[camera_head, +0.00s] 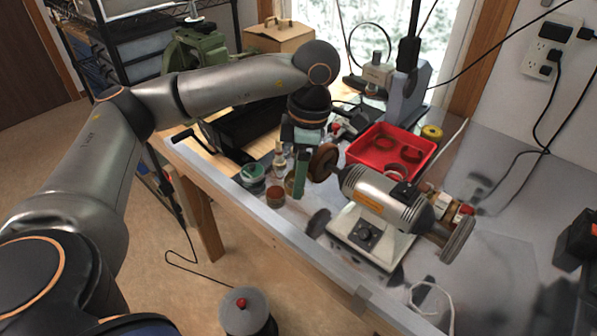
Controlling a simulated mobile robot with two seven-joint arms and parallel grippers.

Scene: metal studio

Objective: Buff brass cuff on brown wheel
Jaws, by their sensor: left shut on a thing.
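The bench buffer (380,196) stands on the workbench with its brown wheel (323,162) on the left end of its shaft. My left arm comes in from the left over the bench. Its gripper (297,178) points down just left of the brown wheel. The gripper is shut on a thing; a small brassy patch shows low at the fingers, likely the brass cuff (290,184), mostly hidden. I cannot tell whether it touches the wheel. My right gripper is not in view.
A red tray (428,147) with ring-like pieces stands behind the buffer. A grey wheel (457,240) is on the buffer's right end. Cables hang at the right wall.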

